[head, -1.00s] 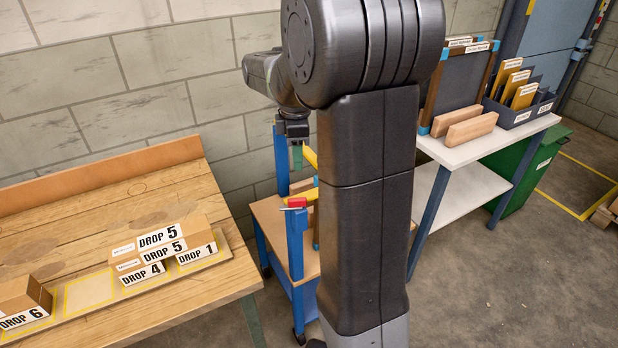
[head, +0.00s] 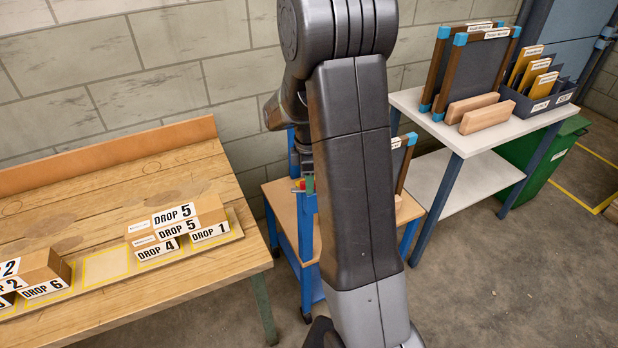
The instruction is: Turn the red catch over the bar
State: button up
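The blue cart (head: 283,218) has a wooden shelf and stands between two tables. A wooden bench (head: 120,205) with DROP-labelled boxes (head: 175,228) is at left. A white table (head: 430,120) with frames, wooden blocks and a file box is at right, beside a green bin (head: 530,155).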

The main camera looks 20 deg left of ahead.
jog(key=shift+c, duration=0.3)
grip_shut()
jog(key=shift+m, duration=0.3)
jog(key=m+b, duration=0.1)
jog(key=m, duration=0.1)
jog(key=shift+f+m, duration=0.1)
jog(key=shift+m, duration=0.2)
jog(key=m, duration=0.3)
jog(key=shift+w+m+b, duration=0.15)
jog(key=shift+m+b, duration=0.2)
jog(key=shift+m, duration=0.05)
jog(key=m, duration=0.6)
jog(key=shift+w+b, duration=0.1)
jog(key=shift+b, duration=0.3)
jog(key=shift+m, duration=0.4)
